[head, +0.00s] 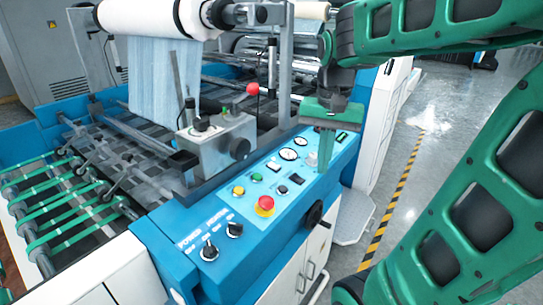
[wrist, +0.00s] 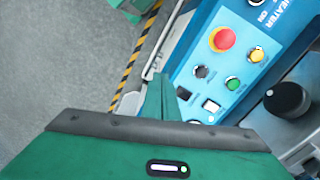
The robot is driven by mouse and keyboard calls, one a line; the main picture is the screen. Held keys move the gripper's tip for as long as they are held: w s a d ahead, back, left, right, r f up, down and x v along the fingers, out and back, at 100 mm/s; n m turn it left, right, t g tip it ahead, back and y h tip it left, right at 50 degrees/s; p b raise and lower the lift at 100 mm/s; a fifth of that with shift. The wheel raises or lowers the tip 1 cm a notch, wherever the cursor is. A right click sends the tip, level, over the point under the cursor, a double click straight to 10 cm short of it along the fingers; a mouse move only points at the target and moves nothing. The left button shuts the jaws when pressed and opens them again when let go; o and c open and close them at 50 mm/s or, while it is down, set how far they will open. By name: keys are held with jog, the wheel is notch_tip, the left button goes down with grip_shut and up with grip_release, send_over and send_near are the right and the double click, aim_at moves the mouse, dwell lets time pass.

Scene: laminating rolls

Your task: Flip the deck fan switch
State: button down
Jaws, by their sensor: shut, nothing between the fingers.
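My gripper (head: 324,170) is shut and empty, pointing down over the panel's right part. Its fingers (wrist: 158,80) appear left of the rockers in the wrist view and hide part of the panel.
A red button (head: 265,204), yellow button (head: 238,190), green button (head: 256,177) and gauges (head: 288,154) crowd the panel. Two rotary knobs (head: 209,250) sit at its front. The floor to the right is open.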

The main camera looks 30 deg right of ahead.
aim_at(276, 166)
jog(key=w+a+r+m, duration=0.1)
jog(key=w+r+m, duration=0.1)
jog(key=w+r, duration=0.2)
jog(key=w+a+r+m, duration=0.2)
jog(key=w+r, duration=0.2)
jog(key=w, duration=0.7)
jog(key=shift+w+r, duration=0.15)
jog(key=shift+w, duration=0.05)
notch_tip(276, 166, down, 14)
jog(key=shift+w+a, duration=0.1)
jog(key=shift+w, duration=0.05)
